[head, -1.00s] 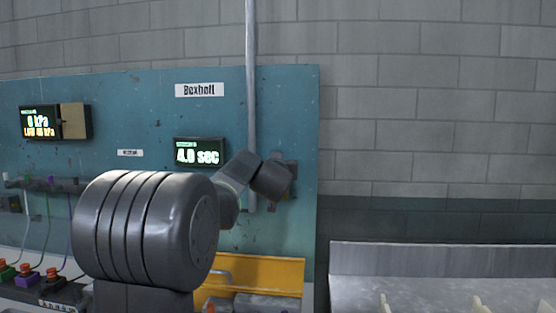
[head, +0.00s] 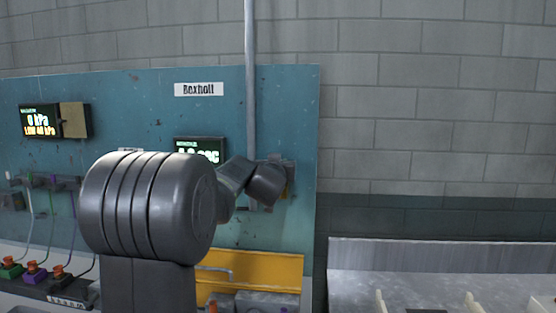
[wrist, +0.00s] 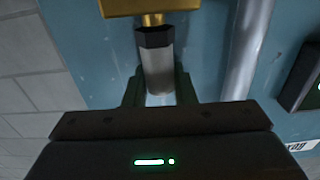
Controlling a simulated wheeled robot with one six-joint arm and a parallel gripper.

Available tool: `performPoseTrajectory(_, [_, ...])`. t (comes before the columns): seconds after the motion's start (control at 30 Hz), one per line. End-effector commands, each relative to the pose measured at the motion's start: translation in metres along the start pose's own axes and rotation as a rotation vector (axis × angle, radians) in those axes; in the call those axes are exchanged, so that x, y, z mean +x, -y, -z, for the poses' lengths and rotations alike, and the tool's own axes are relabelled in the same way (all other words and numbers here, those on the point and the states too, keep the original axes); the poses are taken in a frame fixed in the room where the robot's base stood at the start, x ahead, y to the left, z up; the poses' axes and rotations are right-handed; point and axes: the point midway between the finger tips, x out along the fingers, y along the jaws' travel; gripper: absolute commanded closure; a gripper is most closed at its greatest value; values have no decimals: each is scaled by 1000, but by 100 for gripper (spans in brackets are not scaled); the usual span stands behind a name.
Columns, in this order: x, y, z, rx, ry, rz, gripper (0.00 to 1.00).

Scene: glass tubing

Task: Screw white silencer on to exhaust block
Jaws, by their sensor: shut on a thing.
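In the wrist view the white silencer (wrist: 158,72) is a pale cylinder with a black hex collar (wrist: 154,37) at its far end. My gripper (wrist: 160,92) is shut on the silencer's body, one dark finger on each side. The gold-coloured exhaust block (wrist: 150,7) is at the top edge, mostly cut off. Its short brass fitting (wrist: 153,19) lines up with the collar and appears to meet it; I cannot tell whether the threads are engaged. In the head view my arm hides the gripper and silencer.
A vertical grey pipe (wrist: 246,50) runs close beside the silencer and also shows in the head view (head: 250,80). A dark display box (wrist: 300,82) is at the right. The teal panel (head: 120,100) stands behind; a yellow tray (head: 270,268) and grey bench (head: 400,255) are lower.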

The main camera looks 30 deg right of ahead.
Motion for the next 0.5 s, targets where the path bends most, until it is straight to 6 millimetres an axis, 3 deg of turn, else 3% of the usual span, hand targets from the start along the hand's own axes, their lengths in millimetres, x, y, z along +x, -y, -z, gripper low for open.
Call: performPoseTrajectory(0.5, [3,2,2,4,0,-24,100])
